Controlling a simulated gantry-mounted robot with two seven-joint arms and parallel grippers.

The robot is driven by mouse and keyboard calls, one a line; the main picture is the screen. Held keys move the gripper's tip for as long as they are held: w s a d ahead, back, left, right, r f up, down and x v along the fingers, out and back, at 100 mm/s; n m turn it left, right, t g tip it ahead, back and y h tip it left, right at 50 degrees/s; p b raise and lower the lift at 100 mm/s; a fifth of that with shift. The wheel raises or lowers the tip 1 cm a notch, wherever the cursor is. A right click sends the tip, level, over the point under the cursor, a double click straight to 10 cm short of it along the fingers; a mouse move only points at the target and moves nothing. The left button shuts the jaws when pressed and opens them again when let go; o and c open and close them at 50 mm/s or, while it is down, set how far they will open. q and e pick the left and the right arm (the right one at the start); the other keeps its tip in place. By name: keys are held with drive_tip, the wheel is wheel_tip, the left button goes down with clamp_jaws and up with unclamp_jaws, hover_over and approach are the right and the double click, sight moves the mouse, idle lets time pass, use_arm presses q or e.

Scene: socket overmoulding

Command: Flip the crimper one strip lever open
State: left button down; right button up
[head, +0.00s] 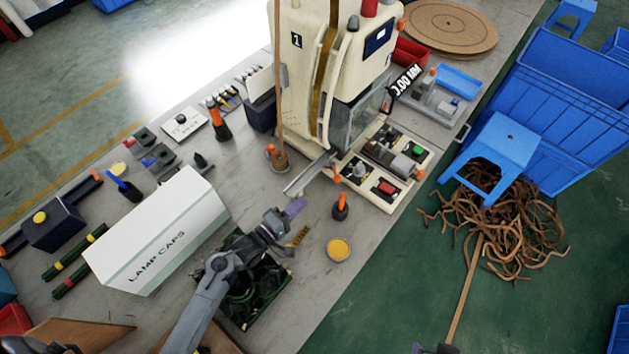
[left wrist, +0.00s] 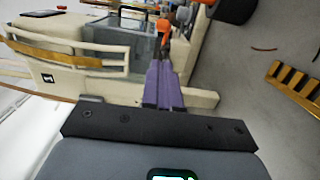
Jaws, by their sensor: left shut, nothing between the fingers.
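Crimper one (head: 305,60) is the cream machine marked 1 at the top middle of the head view; part of it fills the upper left of the left wrist view (left wrist: 130,92). A small orange-tipped lever (head: 336,175) stands at its front, near the metal chute; I take it for the strip lever. An orange knob (left wrist: 163,26) shows just beyond my fingertips in the left wrist view. My left gripper (head: 297,206) has purple fingers, shut and empty, pointing toward the lever; contact cannot be told. Only a dark tip, probably my right gripper (head: 433,348), shows at the bottom edge.
A black tool with an orange top (head: 340,207) and a yellow-topped round tin (head: 338,249) stand near the bench's front edge. A dark green tray (head: 246,322) lies under my left arm. The white lamp caps box (head: 150,235) is to the left.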

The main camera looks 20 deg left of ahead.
use_arm(q)
drive_tip(key=shift+w+d+r, duration=0.1)
drive_tip(key=shift+w+d, duration=0.1)
drive_tip(key=shift+d, duration=0.1)
use_arm(e)
drive_tip(key=shift+s+d, duration=0.15)
drive_tip(key=shift+d, duration=0.25)
use_arm(q)
drive_tip(key=b+x, duration=0.1)
drive_tip(key=x, duration=0.9)
use_arm(e)
drive_tip(key=shift+a+f, duration=0.1)
drive_tip(key=shift+f, duration=0.55)
use_arm(q)
drive_tip(key=shift+s, duration=0.1)
